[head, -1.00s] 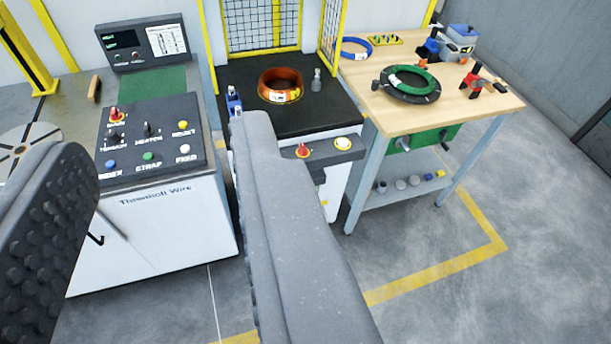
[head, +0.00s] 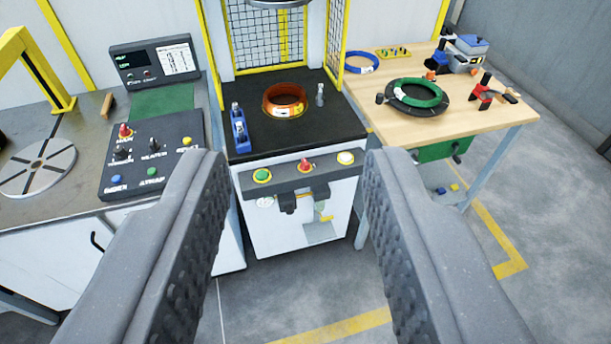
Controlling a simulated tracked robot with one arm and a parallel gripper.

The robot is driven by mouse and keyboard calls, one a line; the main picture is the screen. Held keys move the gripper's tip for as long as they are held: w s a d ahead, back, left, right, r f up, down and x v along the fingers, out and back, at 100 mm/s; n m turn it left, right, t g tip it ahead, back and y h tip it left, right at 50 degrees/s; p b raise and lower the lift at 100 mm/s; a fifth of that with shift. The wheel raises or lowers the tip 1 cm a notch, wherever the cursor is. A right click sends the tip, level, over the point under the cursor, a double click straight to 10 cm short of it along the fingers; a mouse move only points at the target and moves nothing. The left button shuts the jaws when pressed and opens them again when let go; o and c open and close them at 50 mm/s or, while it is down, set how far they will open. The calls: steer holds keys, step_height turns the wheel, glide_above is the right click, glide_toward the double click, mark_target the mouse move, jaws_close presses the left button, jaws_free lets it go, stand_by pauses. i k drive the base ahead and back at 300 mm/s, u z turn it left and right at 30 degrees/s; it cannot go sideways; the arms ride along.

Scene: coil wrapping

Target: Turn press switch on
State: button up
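The press (head: 330,130) stands in the middle, with a black top and a yellow-framed mesh guard. A dark fitting (head: 288,203) hangs below the panel. I cannot tell which control is the press switch. My gripper (head: 292,160) is open and empty, its two grey fingers nearer the camera and framing the panel from left and right. No contact with the panel shows.
A copper coil (head: 285,102) and a blue device (head: 239,130) sit on the press top. At left is a control box (head: 170,165) on a cabinet. At right, a wooden bench (head: 425,125) holds a green coil (head: 417,94) and tools. Grey floor is clear in front.

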mark_target(304, 166)
steer(key=i, duration=1.9)
steer(key=u, duration=0.45)
